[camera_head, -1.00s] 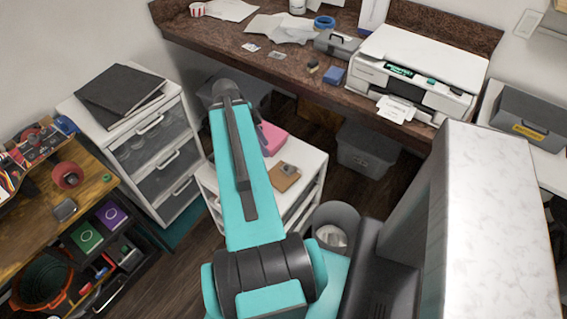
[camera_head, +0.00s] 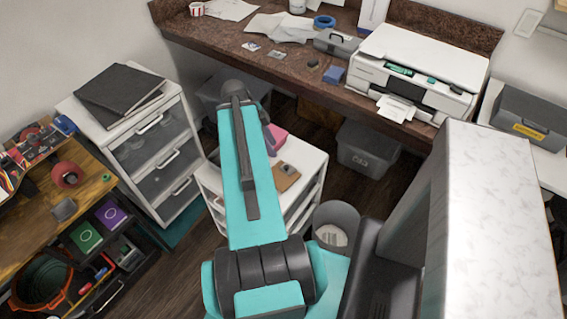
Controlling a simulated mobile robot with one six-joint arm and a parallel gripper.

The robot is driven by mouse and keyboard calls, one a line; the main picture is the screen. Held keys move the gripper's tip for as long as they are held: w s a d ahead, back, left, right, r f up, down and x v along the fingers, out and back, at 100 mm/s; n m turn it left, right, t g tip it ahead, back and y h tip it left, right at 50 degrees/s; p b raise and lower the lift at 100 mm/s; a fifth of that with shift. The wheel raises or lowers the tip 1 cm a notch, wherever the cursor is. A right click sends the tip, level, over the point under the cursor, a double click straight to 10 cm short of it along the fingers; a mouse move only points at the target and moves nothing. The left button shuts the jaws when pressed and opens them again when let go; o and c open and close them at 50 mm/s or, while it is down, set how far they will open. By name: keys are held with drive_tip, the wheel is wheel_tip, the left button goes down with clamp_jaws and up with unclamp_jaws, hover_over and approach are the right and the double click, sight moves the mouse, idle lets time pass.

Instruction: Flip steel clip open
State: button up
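A small brown board (camera_head: 284,180) lies on top of a low white cabinet (camera_head: 306,160), just right of my teal arm. A small grey piece (camera_head: 288,169) sits on the board; it may be the steel clip, but it is too small to tell whether it is open or shut. My arm rises in front of the cabinet and bends at its top. A dark part of my arm shows behind the teal link, beside a pink object (camera_head: 279,133). My gripper's fingers are hidden.
A grey bin (camera_head: 336,215) stands right of the low cabinet. A white drawer unit (camera_head: 188,190) with dark folders is at left, beside a wooden workbench (camera_head: 30,222). A brown counter with a printer (camera_head: 425,65) runs along the back. A large pale block (camera_head: 490,210) stands at right.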

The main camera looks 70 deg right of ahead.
sight(286, 166)
drive_tip(key=shift+x, duration=5.75)
drive_tip(key=shift+r, duration=0.1)
clamp_jaws()
